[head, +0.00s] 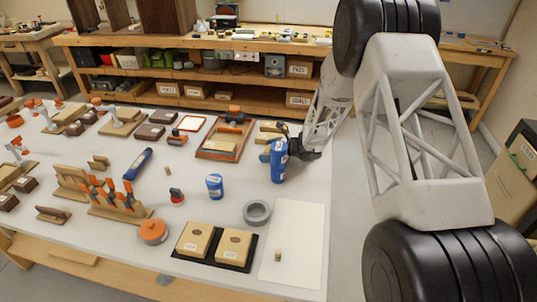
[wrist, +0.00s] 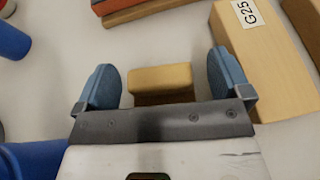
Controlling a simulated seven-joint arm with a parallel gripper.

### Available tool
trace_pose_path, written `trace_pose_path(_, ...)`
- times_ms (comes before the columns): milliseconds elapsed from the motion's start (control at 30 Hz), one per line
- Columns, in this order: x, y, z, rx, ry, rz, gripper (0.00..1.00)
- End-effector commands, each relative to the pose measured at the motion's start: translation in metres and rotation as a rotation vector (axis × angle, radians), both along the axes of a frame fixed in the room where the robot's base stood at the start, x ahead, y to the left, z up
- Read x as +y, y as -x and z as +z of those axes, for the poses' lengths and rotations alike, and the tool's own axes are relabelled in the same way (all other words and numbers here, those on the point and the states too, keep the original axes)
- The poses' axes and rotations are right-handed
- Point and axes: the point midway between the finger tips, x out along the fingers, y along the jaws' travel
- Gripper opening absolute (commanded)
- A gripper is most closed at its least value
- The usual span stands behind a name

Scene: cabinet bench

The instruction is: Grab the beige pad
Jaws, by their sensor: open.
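A small beige block-like pad (wrist: 160,79) lies on the table in the wrist view, between the two blue fingers of my gripper (wrist: 165,82). The fingers are open, one on each side of it, with a visible gap on both sides. The palm edge hides the pad's near part. In the head view my gripper (head: 284,146) is low over the table at the right. It is partly behind a tall blue can (head: 279,165), and the pad cannot be made out clearly there.
A larger tan block labelled G25 (wrist: 262,50) lies close beside the right finger. A wooden tray (head: 222,142) stands to the left of my gripper. A shorter blue can (head: 214,186) and a grey ring (head: 257,212) stand nearer the front. A pale sheet (head: 297,225) lies at the front right.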

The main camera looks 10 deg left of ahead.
Motion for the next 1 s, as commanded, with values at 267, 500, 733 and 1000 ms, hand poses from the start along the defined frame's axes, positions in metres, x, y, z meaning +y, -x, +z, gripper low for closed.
trace_pose_path(267, 0.0, 0.0, 0.0, 0.0, 0.0, 0.0, 0.79)
trace_pose_path(500, 0.0, 0.0, 0.0, 0.0, 0.0, 0.0, 0.42)
trace_pose_path(733, 0.0, 0.0, 0.0, 0.0, 0.0, 0.0, 0.42)
trace_pose_path(1000, 0.0, 0.0, 0.013, -0.002, 0.0, 0.001, 0.42)
